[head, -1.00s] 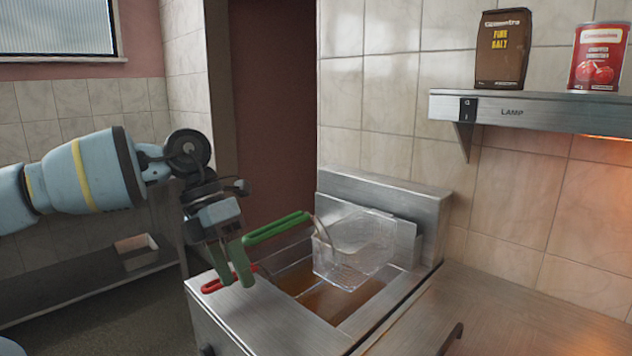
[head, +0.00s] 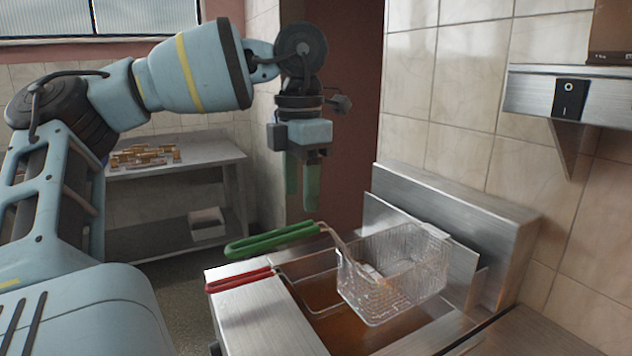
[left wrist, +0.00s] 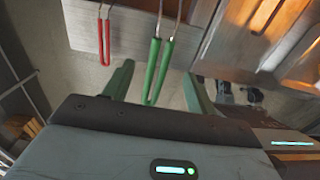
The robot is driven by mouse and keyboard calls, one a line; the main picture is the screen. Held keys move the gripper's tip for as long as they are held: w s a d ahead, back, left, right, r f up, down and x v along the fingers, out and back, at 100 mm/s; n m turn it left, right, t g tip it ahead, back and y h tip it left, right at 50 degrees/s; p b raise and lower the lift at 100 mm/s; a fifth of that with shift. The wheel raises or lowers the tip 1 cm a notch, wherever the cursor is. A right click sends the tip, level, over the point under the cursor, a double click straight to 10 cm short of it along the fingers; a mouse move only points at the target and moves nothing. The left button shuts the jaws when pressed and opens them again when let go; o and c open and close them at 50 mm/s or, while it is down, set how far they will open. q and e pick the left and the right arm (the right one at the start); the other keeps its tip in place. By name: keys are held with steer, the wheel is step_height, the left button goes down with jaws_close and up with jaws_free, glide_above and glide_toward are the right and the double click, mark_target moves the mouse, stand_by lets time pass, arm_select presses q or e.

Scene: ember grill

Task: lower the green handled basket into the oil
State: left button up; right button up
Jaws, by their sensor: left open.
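The basket with the green handle (head: 272,241) is a clear wire-mesh basket (head: 392,275) over the right part of the fryer vat. Its rim stands above the vat's edge. I cannot tell whether its bottom touches the brown oil (head: 318,291). The green handle points left over the fryer's front edge. My left gripper (head: 302,200) is open and empty, fingers down, above and apart from the handle in the head view. In the left wrist view the green handle (left wrist: 158,72) appears between the open fingers, beyond them. My right gripper is not in view.
A red handle (head: 238,280) lies beside the green one, at the fryer's left. A steel back panel (head: 455,215) and tiled wall stand behind. A shelf with a switch (head: 570,99) juts out at upper right. A side table (head: 190,155) holds several small items.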

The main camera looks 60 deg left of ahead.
arm_select(q)
step_height(320, 180, down, 8)
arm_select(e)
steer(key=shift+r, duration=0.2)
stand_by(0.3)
arm_select(q)
steer(key=shift+s+r, duration=0.1)
